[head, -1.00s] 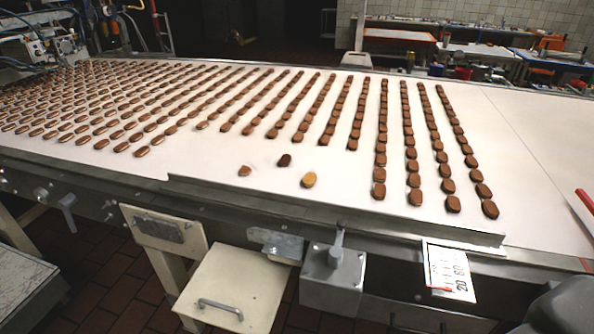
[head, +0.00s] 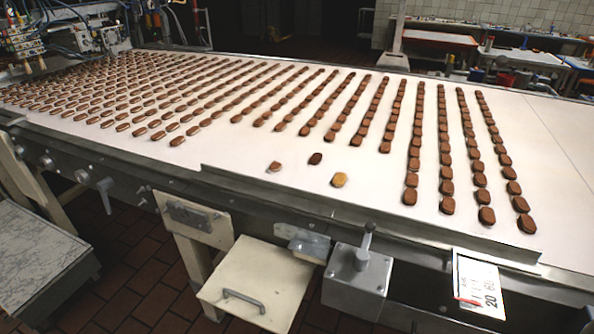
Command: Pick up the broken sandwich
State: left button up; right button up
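Three loose sandwiches lie apart from the rows near the front edge of the white belt (head: 250,195). One is a small, reddish-brown piece (head: 274,167) with an uneven outline. One is a dark brown piece (head: 315,159), also small. One is a golden-tan oval (head: 339,180) that looks whole. The small pieces could be broken, but they are too small to tell for certain. Neither of my grippers is in view.
Long rows of brown sandwiches (head: 415,140) cover the belt behind and to the right. A metal rail (head: 370,214) runs along the front edge. Below are a grey box with a lever (head: 358,275), a cream panel with a handle (head: 255,280) and a number card (head: 478,283).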

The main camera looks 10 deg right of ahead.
aim_at(276, 166)
jog(key=i+j+z, duration=0.25)
jog(key=j+z, duration=0.2)
jog(key=i+j+z, duration=0.1)
jog(key=j+z, duration=0.15)
jog(key=j, duration=0.2)
jog(key=i+j+z, duration=0.2)
jog(key=j, duration=0.15)
jog(key=k+l, duration=0.05)
jog(key=k, duration=0.05)
